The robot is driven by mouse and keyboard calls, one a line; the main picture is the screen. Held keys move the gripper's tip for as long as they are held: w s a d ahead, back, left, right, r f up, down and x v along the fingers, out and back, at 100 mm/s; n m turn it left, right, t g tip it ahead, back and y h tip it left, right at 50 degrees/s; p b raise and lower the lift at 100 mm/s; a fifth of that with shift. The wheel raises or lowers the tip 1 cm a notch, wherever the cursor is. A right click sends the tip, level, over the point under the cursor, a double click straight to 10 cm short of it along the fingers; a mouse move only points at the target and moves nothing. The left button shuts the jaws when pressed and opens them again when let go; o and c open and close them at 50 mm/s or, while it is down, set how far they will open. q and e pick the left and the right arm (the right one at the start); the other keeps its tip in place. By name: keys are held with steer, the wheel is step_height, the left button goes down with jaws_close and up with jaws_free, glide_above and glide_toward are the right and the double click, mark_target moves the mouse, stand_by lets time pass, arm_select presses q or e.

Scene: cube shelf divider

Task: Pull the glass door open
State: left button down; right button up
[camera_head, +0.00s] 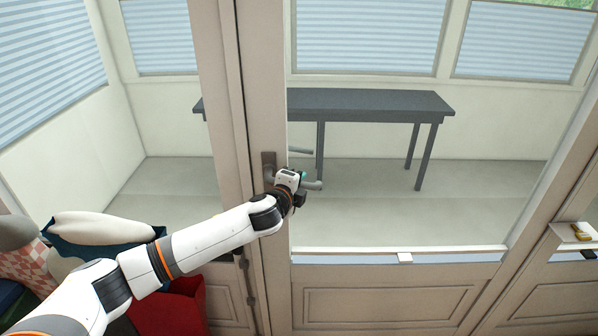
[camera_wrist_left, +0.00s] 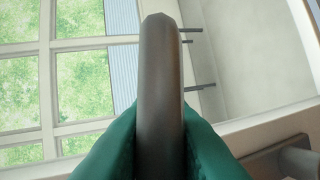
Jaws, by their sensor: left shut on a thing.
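The glass door (camera_head: 400,276) has a beige frame and a large pane, and it looks closed in the head view. Its grey lever handle (camera_head: 312,185) sits on the left side of the door on a dark plate (camera_head: 268,163). My left gripper (camera_head: 303,180) is at the handle, shut on it. In the left wrist view the handle (camera_wrist_left: 160,85) stands between the two green fingers (camera_wrist_left: 155,155). My right gripper is not in view.
A dark table (camera_head: 370,105) stands behind the glass, with bare floor around it. A red box (camera_head: 175,305) and a pile of cushions (camera_head: 100,228) lie at the lower left. A small ledge (camera_head: 572,234) with items is at the right.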

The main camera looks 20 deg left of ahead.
arm_select(q)
steer(key=shift+s+a+f+m+g+y+p, duration=0.1)
steer(key=shift+a+f+m+g+y+p, duration=0.25)
steer(key=shift+f+m+p, duration=0.5)
steer(key=shift+s+a+f+m+g+y+p, duration=0.15)
steer(key=shift+f+m+y+p, duration=0.25)
steer(key=shift+p, duration=0.8)
steer(key=shift+s+a+f+m+g+y+p, duration=0.1)
steer(key=shift+a+f+m+g+y+p, duration=0.35)
steer(key=shift+p, duration=0.6)
steer(key=shift+d+f+m, duration=0.1)
steer(key=shift+f+m, duration=0.05)
steer(key=shift+m, duration=0.15)
steer(key=shift+w, duration=0.15)
